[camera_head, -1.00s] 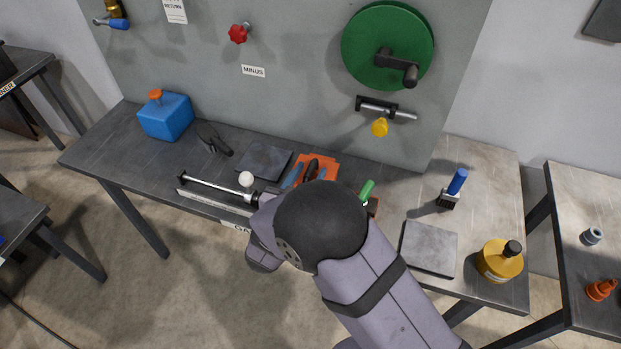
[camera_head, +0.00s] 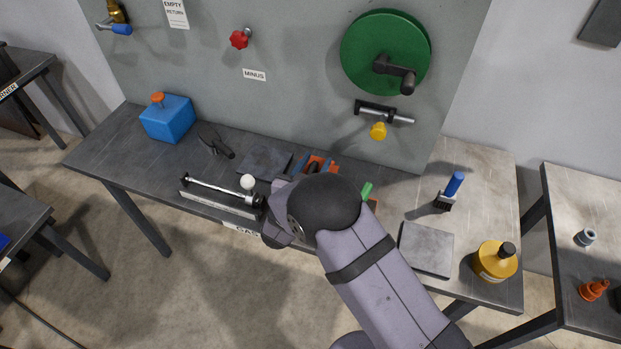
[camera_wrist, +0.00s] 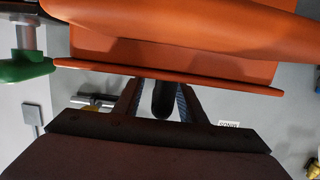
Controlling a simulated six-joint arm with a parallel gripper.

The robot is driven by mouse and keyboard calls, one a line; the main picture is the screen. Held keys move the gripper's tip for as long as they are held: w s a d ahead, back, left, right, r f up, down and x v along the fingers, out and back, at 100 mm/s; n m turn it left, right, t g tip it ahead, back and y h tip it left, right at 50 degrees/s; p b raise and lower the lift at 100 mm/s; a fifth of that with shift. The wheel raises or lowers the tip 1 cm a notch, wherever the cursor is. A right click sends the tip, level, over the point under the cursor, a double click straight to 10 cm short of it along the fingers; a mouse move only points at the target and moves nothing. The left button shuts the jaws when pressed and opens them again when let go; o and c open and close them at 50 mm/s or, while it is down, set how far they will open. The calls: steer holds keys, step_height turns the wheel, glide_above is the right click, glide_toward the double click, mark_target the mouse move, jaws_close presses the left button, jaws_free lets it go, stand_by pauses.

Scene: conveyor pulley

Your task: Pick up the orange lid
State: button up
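An orange piece with a black handle, which looks like the lid (camera_head: 321,160), lies on the bench, partly hidden behind my arm. In the wrist view the orange lid (camera_wrist: 180,62) fills the top, very close. Its black handle (camera_wrist: 163,98) stands between the fingers of my gripper (camera_wrist: 160,103). The fingers are apart on either side of the handle, with a gap at the left one; contact at the right one is unclear. In the head view blue finger parts show at my gripper (camera_head: 317,168).
A grey plate (camera_head: 265,162) and a black-handled tool (camera_head: 216,141) lie left of the lid. A green handle (camera_head: 366,190) is just right. The upright panel (camera_head: 300,95) stands behind.

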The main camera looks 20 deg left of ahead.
jaws_close()
steer(key=shift+r, duration=0.1)
steer(key=shift+r+b, duration=0.85)
steer(key=shift+r, duration=4.05)
